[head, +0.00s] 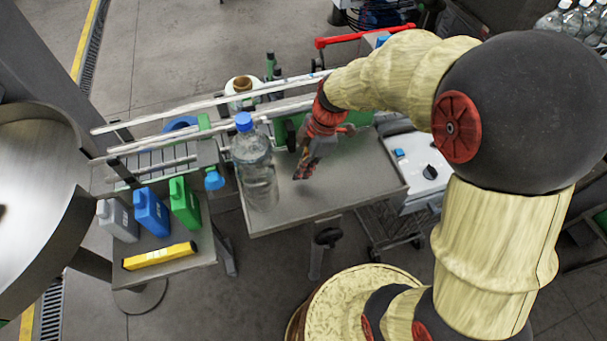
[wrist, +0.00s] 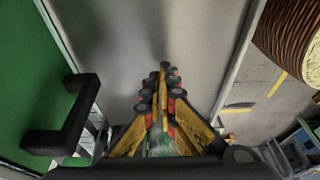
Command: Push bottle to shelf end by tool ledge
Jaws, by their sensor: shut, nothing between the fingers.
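A clear bottle with a blue cap (head: 258,178) stands upright near the left end of the grey shelf (head: 345,195). My gripper (head: 301,173) is to the right of the bottle, fingers pointing down, with a visible gap between them. In the wrist view the fingertips (wrist: 164,72) are together and empty over the bare grey shelf (wrist: 140,30); the bottle is not seen there. A lower ledge (head: 205,253) at the left carries a yellow tool (head: 160,256) along its front edge.
Grey, blue and green jugs (head: 185,203) stand on the lower ledge. Pale rails (head: 215,100) run behind the bottle. A green panel (wrist: 25,90) and black handle (wrist: 70,125) border the shelf in the wrist view. The shelf right of my gripper is clear.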

